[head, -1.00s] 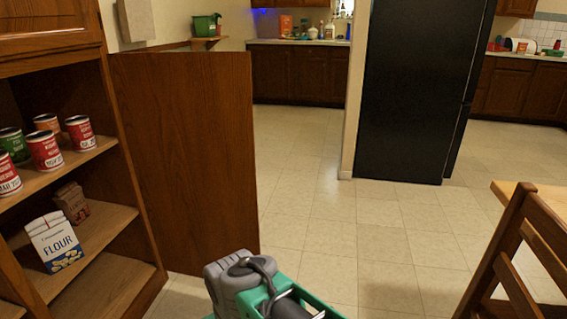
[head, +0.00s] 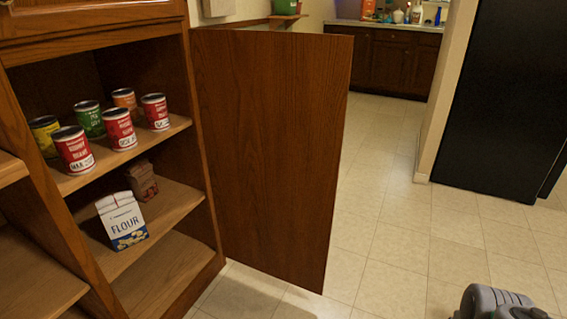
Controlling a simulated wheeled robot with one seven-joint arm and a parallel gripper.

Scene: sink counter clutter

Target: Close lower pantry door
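The lower pantry door (head: 268,150) is a brown wooden panel standing wide open, hinged at the right side of the pantry cabinet (head: 203,180). Its free edge reaches out over the tiled floor. The open pantry shows shelves with several cans (head: 119,128) and a flour bag (head: 121,220). A grey part of my arm shows at the bottom right corner, apart from the door. My gripper's fingers are not in view.
The tiled floor (head: 400,240) right of the door is clear. A black refrigerator (head: 503,95) stands at the right behind a wall edge. A far counter with dark cabinets (head: 385,62) is at the back.

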